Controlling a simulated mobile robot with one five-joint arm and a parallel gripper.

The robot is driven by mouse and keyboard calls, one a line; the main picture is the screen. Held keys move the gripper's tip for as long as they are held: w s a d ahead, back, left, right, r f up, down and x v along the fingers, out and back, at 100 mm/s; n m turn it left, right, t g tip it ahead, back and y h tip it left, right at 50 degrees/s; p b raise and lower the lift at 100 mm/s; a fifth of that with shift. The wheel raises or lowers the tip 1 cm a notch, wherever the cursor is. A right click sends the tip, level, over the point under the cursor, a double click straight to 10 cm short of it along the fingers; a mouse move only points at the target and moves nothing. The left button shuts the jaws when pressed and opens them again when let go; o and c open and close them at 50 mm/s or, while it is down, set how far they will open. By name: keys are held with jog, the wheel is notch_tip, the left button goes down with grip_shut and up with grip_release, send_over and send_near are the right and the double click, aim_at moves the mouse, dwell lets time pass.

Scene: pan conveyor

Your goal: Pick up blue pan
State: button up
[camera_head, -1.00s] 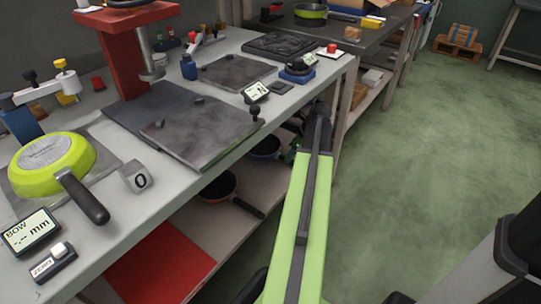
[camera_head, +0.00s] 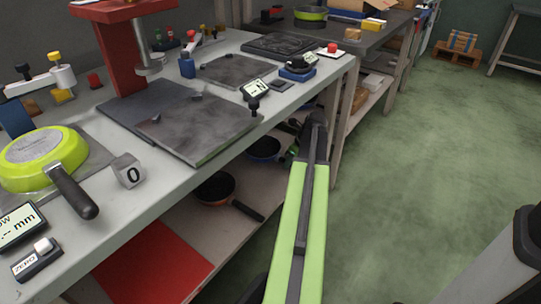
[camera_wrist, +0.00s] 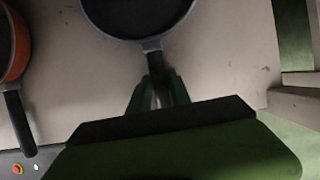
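The blue pan (camera_head: 263,149) lies on the lower shelf under the workbench, its dark inside facing up. In the wrist view the blue pan (camera_wrist: 137,14) is at the top, cut by the frame edge, with its dark handle pointing down toward my gripper. My gripper (camera_wrist: 157,82) has its two fingers apart, one on each side of the handle. The picture is dim there, and I cannot tell whether they touch it. In the head view my green arm reaches toward the shelf, and the gripper is hard to make out.
An orange pan (camera_head: 216,187) lies on the same shelf to the left; it also shows in the wrist view (camera_wrist: 14,45). A red mat (camera_head: 150,262) is nearer. The bench top (camera_head: 190,180) overhangs the shelf, and bench legs stand close by.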

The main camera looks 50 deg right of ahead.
grip_shut()
dwell(0.8)
jog(key=shift+r, duration=0.1)
